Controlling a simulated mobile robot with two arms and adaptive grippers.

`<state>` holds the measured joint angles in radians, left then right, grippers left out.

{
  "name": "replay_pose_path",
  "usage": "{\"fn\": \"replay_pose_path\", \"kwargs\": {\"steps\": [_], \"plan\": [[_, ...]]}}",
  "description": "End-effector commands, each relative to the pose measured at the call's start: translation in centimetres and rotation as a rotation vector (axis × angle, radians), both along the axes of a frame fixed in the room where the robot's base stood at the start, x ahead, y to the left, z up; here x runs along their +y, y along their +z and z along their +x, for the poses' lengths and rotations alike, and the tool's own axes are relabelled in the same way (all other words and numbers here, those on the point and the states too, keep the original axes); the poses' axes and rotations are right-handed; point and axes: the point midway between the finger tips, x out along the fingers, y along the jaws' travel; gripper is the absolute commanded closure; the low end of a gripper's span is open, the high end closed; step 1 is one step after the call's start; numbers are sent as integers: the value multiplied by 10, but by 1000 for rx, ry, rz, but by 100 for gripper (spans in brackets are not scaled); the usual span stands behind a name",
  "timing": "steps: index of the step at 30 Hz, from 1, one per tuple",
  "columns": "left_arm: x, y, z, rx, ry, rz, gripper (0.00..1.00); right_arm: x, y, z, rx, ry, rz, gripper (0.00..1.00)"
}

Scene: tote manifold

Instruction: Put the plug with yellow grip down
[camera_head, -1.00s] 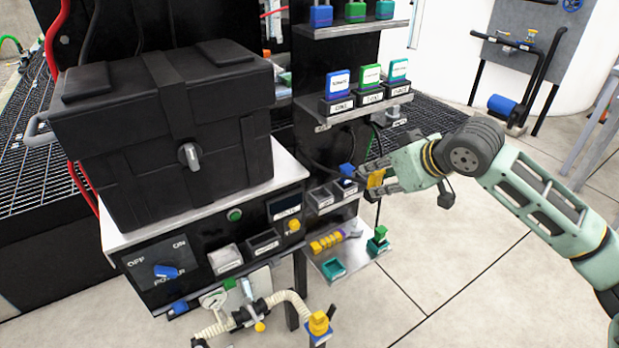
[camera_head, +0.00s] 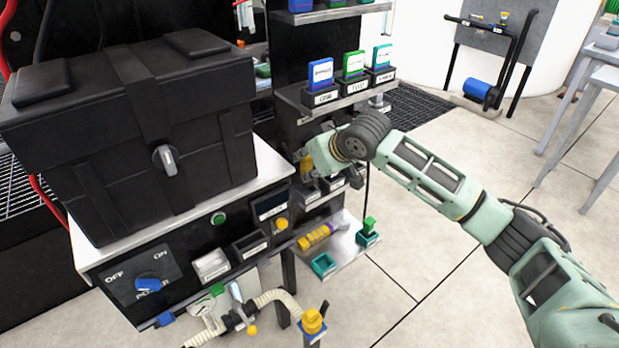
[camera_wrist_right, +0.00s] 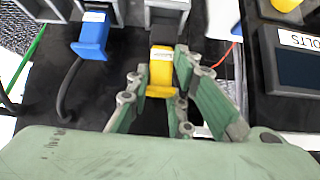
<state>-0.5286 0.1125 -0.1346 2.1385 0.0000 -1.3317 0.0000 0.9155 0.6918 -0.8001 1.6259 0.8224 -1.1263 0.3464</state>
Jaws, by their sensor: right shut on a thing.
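The plug with yellow grip (camera_wrist_right: 160,70) is between the fingers of my right gripper (camera_wrist_right: 160,92) in the right wrist view. My right gripper is shut on it. The plug's far end points toward a grey holder (camera_wrist_right: 166,14); I cannot tell whether it is inside it or only close to it. In the head view, the right gripper (camera_head: 308,166) is beside the bins on the console's right side, and a little of the yellow grip (camera_head: 306,170) shows, mostly hidden by the hand. My left gripper is not in view.
A blue plug (camera_wrist_right: 93,38) with a dark cable sits left of the yellow plug in the wrist view. A black case (camera_head: 130,125) stands on the console. A shelf of coloured blocks (camera_head: 352,62) rises behind the arm. A yellow-and-purple tool (camera_head: 317,237) lies on the lower shelf.

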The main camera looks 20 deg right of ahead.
Motion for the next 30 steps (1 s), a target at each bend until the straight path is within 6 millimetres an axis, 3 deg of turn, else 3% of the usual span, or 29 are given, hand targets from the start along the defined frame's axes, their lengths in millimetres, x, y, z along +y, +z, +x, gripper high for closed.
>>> {"fn": "replay_pose_path", "kwargs": {"steps": [3,7,21,22,27,30], "plan": [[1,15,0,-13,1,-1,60,0,-22,-1,5,0,-2,100],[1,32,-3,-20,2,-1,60,0,-36,-1,3,0,-1,100],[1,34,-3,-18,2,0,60,0,-40,-1,2,1,0,100],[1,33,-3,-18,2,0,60,0,-40,-1,3,1,0,78],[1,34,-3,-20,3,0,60,0,-40,-1,2,1,0,63],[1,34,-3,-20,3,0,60,0,-40,-1,2,1,0,62]]}}
